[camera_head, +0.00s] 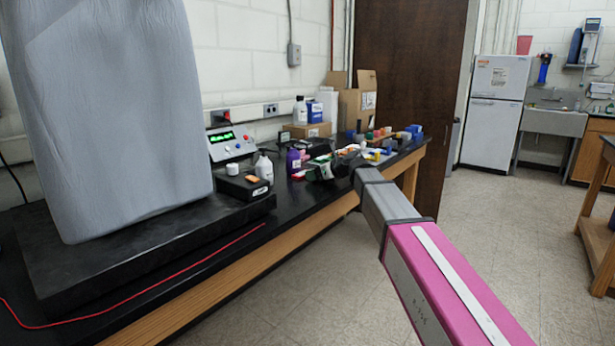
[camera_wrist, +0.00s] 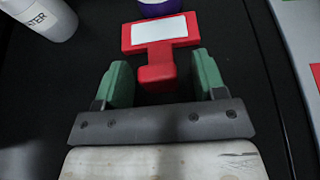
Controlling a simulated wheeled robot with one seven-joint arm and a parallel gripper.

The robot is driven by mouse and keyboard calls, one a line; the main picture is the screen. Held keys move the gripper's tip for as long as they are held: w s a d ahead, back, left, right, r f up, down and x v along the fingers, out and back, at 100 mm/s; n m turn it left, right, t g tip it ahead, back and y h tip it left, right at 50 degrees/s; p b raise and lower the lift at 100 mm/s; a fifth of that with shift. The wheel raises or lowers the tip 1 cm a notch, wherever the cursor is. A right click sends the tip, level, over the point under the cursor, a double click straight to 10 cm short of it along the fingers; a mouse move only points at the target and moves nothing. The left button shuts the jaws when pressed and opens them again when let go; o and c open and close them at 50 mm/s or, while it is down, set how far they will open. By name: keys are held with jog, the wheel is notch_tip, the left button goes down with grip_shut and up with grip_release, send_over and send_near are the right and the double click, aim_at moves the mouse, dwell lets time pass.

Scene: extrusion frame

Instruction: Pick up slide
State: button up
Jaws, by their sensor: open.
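A red T-shaped piece (camera_wrist: 157,72) with a white rectangular plate on its wide head lies on the black surface in the wrist view. It is the likeliest slide, though I cannot be sure. My gripper (camera_wrist: 163,76) is open, with one green finger on each side of the red stem and a visible gap on both sides. The head of the piece lies beyond the fingertips. In the head view my gripper (camera_head: 322,168) is small, low over the bench, and the red piece is hard to make out there.
A white bottle (camera_wrist: 45,17) lies at the upper left of the wrist view, and a purple round object (camera_wrist: 160,7) is beyond the red piece. In the head view, a control box (camera_head: 231,143), cardboard boxes (camera_head: 357,105) and several small coloured items crowd the black bench (camera_head: 275,206).

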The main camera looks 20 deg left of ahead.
jog(key=c, duration=1.1)
jog(key=shift+o, duration=0.2)
jog(key=shift+d+r, duration=0.1)
jog(key=shift+s+d+r, duration=0.2)
jog(key=shift+d+r, duration=0.2)
jog(key=a+r+v, duration=0.1)
jog(key=r+v, duration=0.1)
jog(key=v, duration=1.2)
jog(key=w+a, duration=0.5)
jog(key=a, duration=0.5)
jog(key=shift+s+f, duration=0.2)
jog(key=shift+f, duration=3.25)
jog(key=shift+f, duration=0.55)
jog(key=o, duration=1)
jog(key=shift+o, duration=0.2)
jog(key=shift+d, duration=0.1)
